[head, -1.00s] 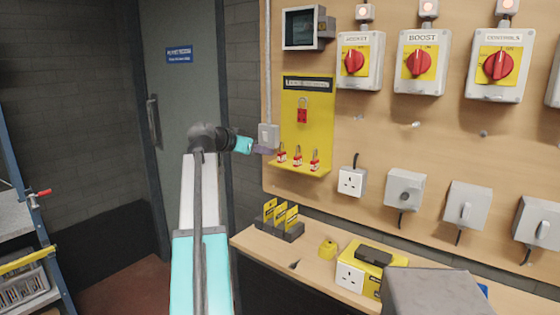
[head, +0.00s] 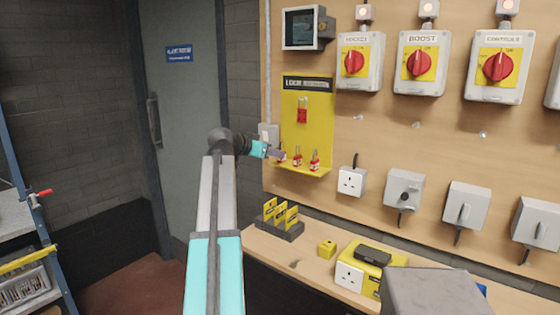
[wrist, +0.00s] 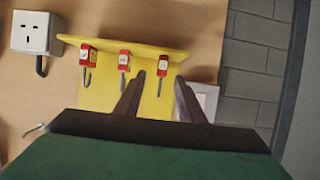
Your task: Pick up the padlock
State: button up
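Three small red padlocks with metal shackles stand in a row on the ledge of the yellow lockout board (head: 315,125). The right one (head: 314,160) and middle one (head: 297,156) show clearly in the head view. The left one is partly hidden behind my gripper (head: 279,154). The wrist view shows the row upside down, with that padlock (wrist: 163,65) just beyond and between the fingertips of my gripper (wrist: 160,82). The fingers are apart and hold nothing. I cannot tell the exact gap to the padlock.
A red hasp-like item (head: 302,113) hangs higher on the board. Grey boxes and a socket (head: 351,181) are mounted on the wooden panel to the right. Below, the bench holds a tag rack (head: 281,224) and yellow cases (head: 362,268). A door is at left.

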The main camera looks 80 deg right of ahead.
aim_at(278, 163)
jog(key=shift+w+p+x, duration=0.1)
jog(key=shift+p+x, duration=0.2)
jog(key=shift+x, duration=0.95)
jog(key=shift+w+p+x, duration=0.15)
jog(key=shift+p+x, duration=0.15)
jog(key=shift+x, duration=1)
jog(key=shift+f, duration=0.2)
grip_shut()
